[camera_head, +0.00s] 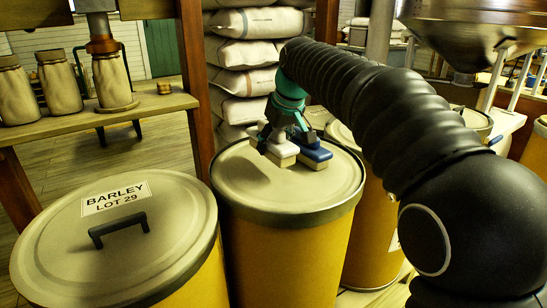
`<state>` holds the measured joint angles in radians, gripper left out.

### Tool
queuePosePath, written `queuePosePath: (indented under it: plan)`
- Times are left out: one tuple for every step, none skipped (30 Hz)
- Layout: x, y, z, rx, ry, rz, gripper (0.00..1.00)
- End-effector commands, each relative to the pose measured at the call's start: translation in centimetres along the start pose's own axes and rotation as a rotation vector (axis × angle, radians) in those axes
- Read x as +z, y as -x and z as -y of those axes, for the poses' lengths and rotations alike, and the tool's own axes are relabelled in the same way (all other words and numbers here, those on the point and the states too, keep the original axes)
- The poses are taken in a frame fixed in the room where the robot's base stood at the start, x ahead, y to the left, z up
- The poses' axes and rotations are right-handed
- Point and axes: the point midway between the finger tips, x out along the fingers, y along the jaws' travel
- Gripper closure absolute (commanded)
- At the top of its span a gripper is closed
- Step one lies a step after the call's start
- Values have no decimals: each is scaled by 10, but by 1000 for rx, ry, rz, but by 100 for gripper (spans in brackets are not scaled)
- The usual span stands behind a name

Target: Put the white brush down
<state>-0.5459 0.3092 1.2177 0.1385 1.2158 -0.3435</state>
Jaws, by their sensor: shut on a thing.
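The white brush (281,151) has a white top and a pale bristle block below. It is at the end of my gripper (281,138), which is shut on it, over the lid of the middle yellow drum (240,180). Whether its bristles touch the lid cannot be told. A blue brush (314,154) of like shape is right beside it on the right, at the same lid. Whether the two brushes touch is unclear. My fingers hide part of the white brush's top.
A drum labelled BARLEY LOT 29 (115,230) with a black handle stands at the front left. Another yellow drum (368,235) is partly behind my arm. Stacked sacks (245,80) rise behind. A wooden bench (150,104) holds small sacks. The middle lid's left and front are clear.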

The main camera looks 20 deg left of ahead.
Motion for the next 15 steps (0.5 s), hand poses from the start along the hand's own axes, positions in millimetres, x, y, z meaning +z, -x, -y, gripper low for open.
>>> queuePosePath:
  plan:
    - [-2, -3, 1, 0, 0, 0, 99]
    - [-2, -4, 1, 1, 0, 0, 99]
    - [-3, -5, 2, 1, -1, 0, 99]
    - [-2, -6, 1, 1, -1, 0, 99]
    - [-1, -8, 1, 1, -2, 0, 99]
    - [0, -11, 1, 1, -2, 0, 99]
    - [2, -14, 1, 1, -2, 0, 99]
    - [3, -18, 1, 1, -3, 0, 99]
    - [6, -23, 0, 1, -4, 2, 99]
    - [8, -27, 0, 1, -4, 1, 99]
    - [10, -31, 0, 1, -4, 1, 99]
    - [12, -36, 0, 1, -3, 1, 99]
    - [13, -38, 0, 2, -3, 1, 99]
    - [14, -40, 0, 2, -3, 0, 99]
    - [14, -41, 0, 2, -3, -1, 99]
